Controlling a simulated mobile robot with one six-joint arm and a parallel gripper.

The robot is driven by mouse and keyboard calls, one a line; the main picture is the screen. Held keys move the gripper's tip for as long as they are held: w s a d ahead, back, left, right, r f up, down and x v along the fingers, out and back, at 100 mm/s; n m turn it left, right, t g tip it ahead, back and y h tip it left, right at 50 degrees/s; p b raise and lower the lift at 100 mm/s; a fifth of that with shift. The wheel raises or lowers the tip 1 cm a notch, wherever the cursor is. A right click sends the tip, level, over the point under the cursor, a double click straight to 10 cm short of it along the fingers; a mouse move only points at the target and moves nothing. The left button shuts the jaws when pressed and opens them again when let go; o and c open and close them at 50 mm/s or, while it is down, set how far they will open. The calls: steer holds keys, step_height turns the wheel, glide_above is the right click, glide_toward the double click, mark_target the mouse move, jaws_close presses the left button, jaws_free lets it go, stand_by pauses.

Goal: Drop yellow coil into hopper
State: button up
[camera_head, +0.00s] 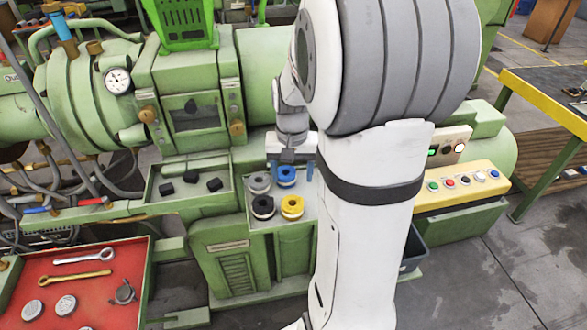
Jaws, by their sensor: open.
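The yellow coil (292,207) lies on a small green-rimmed tray (294,233) on the machine, at the front right of a group of coils. The hopper (186,22) is a bright green slotted bin on top of the green extruder, at the upper left. My gripper (290,175) is open, with its blue fingertips above and around the blue coil at the back right of the group. I cannot tell whether the fingers touch that coil. The yellow coil is just in front of the gripper and nothing is held.
A grey coil (259,183) and a black coil (263,207) sit left of the blue coil (287,176) and yellow coil. A left tray (212,202) holds black blocks. A red tool tray (78,285) is at lower left.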

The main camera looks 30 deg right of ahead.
steer(key=s+a+r+n+t, duration=0.3)
steer(key=s+a+r+n, duration=0.2)
steer(key=s+a, duration=0.6)
steer(key=shift+s+a+r+n, duration=0.35)
steer(key=shift+s+r+n, duration=0.05)
steer(key=shift+s+r, duration=0.4)
steer(key=shift+c, duration=0.2)
